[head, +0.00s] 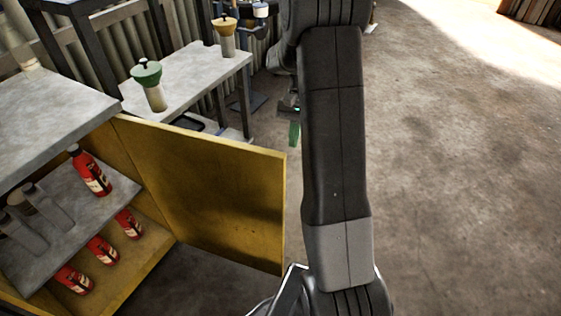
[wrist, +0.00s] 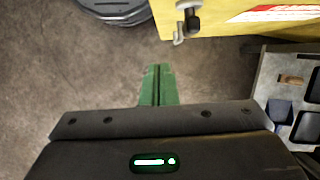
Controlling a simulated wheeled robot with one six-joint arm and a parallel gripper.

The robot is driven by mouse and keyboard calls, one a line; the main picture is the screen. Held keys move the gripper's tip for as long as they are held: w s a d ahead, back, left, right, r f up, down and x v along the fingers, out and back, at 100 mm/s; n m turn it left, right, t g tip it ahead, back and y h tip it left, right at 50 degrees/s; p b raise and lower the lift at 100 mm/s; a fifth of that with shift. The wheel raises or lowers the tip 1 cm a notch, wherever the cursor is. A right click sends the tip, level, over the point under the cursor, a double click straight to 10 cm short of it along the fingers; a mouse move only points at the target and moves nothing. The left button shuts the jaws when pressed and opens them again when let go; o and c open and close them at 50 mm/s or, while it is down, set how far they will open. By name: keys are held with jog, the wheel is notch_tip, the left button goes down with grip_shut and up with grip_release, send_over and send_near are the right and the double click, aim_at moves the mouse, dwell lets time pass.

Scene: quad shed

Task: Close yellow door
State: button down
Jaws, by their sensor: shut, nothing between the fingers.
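The yellow door (head: 205,190) stands wide open on the cabinet at the left, its inner face towards the head camera. In the wrist view the yellow door (wrist: 235,18) shows at the top right, with a dark knob (wrist: 192,20), a small metal latch piece and a red and white label. My gripper (head: 294,133) has green fingers and is just beyond the door's free edge, partly hidden by my arm. In the wrist view my gripper (wrist: 158,84) is shut and empty, apart from the door and below the knob in the picture.
Inside the cabinet, several red bottles (head: 90,172) stand on the shelves. A grey table (head: 190,80) behind the door holds a green-topped container (head: 149,85) and a yellow-topped one (head: 225,38). Open concrete floor (head: 460,170) lies to the right.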

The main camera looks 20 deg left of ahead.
aim_at(284, 177)
jog(key=shift+s+d+f+b, duration=0.1)
jog(key=shift+s+f+b, duration=0.1)
jog(key=shift+s+f, duration=1.25)
jog(key=shift+s+d+f+b, duration=0.1)
jog(key=shift+s+f+b, duration=0.05)
jog(key=shift+s+f, duration=1.2)
jog(key=shift+s+d+f+b, duration=0.1)
jog(key=shift+s+f+b, duration=0.1)
jog(key=shift+s+f, duration=1.25)
jog(key=shift+w+f, duration=0.35)
jog(key=shift+w, duration=0.05)
